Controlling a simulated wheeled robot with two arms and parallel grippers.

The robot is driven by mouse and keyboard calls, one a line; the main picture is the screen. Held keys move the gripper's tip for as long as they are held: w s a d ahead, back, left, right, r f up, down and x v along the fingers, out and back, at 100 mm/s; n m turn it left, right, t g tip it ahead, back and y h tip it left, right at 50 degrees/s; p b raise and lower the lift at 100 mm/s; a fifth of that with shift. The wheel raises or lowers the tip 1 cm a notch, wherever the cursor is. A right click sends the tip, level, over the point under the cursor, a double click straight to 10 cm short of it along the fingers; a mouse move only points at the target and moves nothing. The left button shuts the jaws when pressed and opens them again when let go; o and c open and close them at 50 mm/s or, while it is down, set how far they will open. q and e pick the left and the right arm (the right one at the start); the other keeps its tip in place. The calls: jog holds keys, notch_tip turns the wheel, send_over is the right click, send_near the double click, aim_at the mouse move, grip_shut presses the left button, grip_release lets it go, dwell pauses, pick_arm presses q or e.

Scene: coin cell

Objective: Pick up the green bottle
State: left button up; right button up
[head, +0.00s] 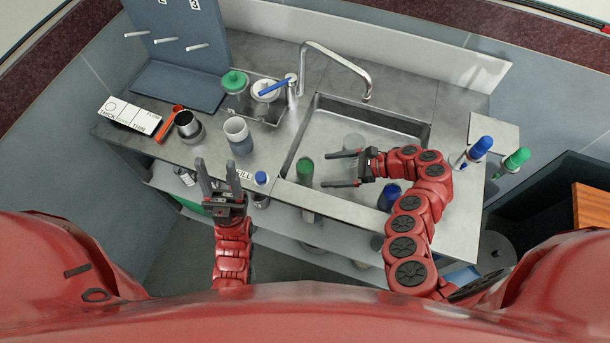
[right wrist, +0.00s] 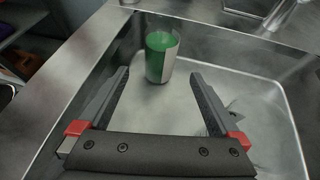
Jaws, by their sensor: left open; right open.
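A green cylinder with a pale label, likely the green bottle (head: 305,167), stands upright in the left part of the sink. It also shows in the right wrist view (right wrist: 158,52), beyond and between my fingertips. My right gripper (head: 327,170) is open and empty over the sink, its fingers pointing at the cylinder from the right, with a small gap. My left gripper (head: 216,165) is open and empty above the counter's front edge. A green-capped bottle (head: 516,160) stands at the right, and a green-lidded jar (head: 235,84) stands at the back left.
The sink (head: 400,125) has a raised rim and a faucet (head: 345,62) behind it. A blue bottle (head: 390,194) is near my right arm. A blue-capped bottle (head: 480,149) stands right of the sink. A cup (head: 238,132) and metal pot (head: 188,126) stand on the left counter.

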aim_at(309, 170)
jog(key=x, duration=0.4)
jog(key=b+x, duration=0.1)
jog(key=x, duration=0.2)
jog(key=shift+a+r, duration=0.1)
jog(key=shift+r, duration=0.15)
grip_shut()
jog(key=shift+r, duration=0.25)
